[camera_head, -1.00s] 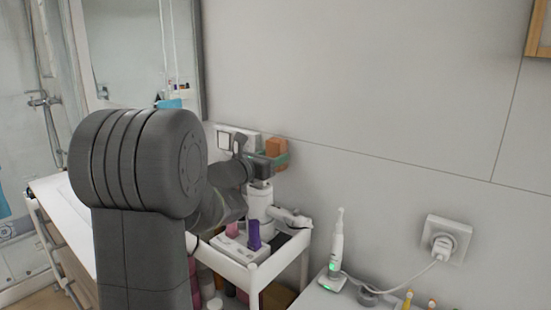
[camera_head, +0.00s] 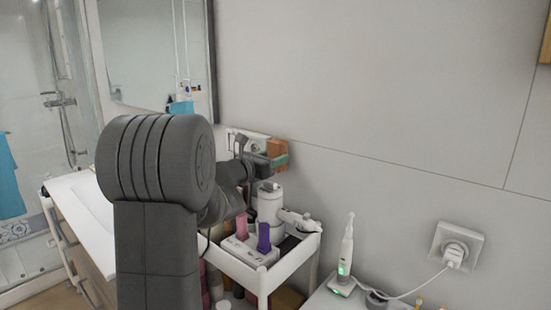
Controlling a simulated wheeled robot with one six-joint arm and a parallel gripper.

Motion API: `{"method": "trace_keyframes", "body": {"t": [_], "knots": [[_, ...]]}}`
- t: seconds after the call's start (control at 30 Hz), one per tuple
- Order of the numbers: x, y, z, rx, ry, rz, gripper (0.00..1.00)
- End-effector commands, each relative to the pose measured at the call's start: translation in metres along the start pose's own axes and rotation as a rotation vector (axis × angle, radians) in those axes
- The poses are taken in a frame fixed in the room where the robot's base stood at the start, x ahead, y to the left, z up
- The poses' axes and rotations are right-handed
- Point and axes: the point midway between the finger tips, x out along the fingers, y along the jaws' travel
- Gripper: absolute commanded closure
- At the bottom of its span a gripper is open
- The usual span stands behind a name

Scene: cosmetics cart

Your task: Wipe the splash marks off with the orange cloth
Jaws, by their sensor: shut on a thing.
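The orange cloth (camera_head: 276,147) shows as a small folded block at the end of my arm, above the cart and in front of the grey wall. My gripper (camera_head: 281,159) is shut on it, with one green-edged finger visible along the cloth's lower side. My arm hides part of the gripper's back. I cannot make out any splash marks in this view. A mirror (camera_head: 140,50) hangs at the upper left, apart from the cloth.
The white cart (camera_head: 262,277) below my gripper holds a white cylinder (camera_head: 270,205), a pink item (camera_head: 241,227) and a purple item (camera_head: 263,237). An electric toothbrush (camera_head: 346,250) stands at right, near a wall socket (camera_head: 457,246).

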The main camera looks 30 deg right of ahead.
Motion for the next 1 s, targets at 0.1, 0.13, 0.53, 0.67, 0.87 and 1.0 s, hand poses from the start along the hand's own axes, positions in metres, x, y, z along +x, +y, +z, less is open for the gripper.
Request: {"method": "trace_keyframes", "body": {"t": [0.1, 0.13, 0.53, 0.67, 0.87, 1.0], "knots": [[0.000, 0.002, 0.001, 0.000, -0.001, 0.003, 0.68], [0.000, 0.002, 0.001, 0.000, -0.001, 0.003, 0.68], [-0.028, 0.003, -0.001, 0.001, -0.001, 0.007, 0.68], [-0.041, 0.003, 0.000, 0.000, -0.001, 0.007, 0.68], [-0.061, 0.002, 0.000, 0.001, -0.001, 0.006, 0.68], [-0.074, 0.001, 0.001, 0.002, -0.002, 0.004, 0.68]]}}
